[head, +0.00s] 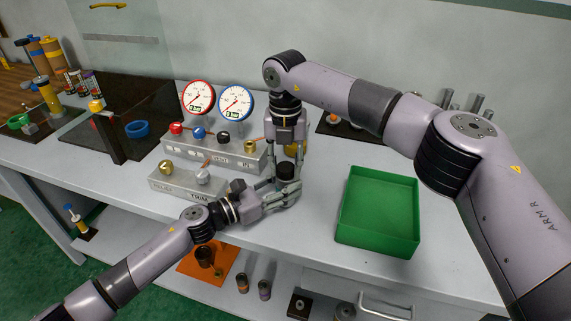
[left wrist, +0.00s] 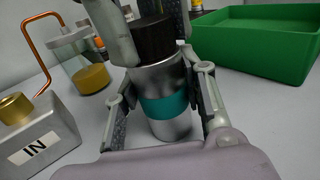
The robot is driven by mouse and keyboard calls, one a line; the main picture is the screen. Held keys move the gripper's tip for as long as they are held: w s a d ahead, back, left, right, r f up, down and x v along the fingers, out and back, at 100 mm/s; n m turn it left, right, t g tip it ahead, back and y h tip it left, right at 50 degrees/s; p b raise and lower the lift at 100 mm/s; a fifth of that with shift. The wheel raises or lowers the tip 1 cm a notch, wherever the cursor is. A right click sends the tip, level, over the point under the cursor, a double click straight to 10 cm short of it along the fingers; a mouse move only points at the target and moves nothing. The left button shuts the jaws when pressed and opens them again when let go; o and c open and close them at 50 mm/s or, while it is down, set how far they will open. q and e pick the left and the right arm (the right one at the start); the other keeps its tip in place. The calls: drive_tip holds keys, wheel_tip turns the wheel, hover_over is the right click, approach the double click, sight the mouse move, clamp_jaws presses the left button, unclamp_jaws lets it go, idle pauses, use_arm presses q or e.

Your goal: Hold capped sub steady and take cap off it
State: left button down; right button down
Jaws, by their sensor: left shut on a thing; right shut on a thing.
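The capped sub (left wrist: 162,118) is a silver cylinder with a teal band, standing upright in the left wrist view. Its black cap (left wrist: 153,40) sits on top and also shows in the head view (head: 285,170). My left gripper (head: 282,194) is shut around the sub's body, a finger on each side. My right gripper (head: 286,158) comes down from above, its fingers on either side of the cap, shut on it. One right finger hides part of the cap in the left wrist view. The sub's body is mostly hidden by my left gripper in the head view.
A green tray (head: 346,237) lies to the right on the white bench. A grey valve manifold with two gauges (head: 199,97) and a smaller block (head: 165,186) stand close on the left. A glass jar with yellow contents (left wrist: 92,78) is behind the sub.

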drive_tip(key=n, duration=2)
drive_tip(key=shift+n, duration=0.3)
drive_tip(key=n, duration=0.3)
drive_tip(key=shift+r+n, duration=0.1)
drive_tip(key=shift+n, duration=0.3)
drive_tip(key=n, duration=0.3)
drive_tip(key=shift+n, duration=0.4)
drive_tip(key=n, duration=0.4)
drive_tip(key=shift+n, duration=0.4)
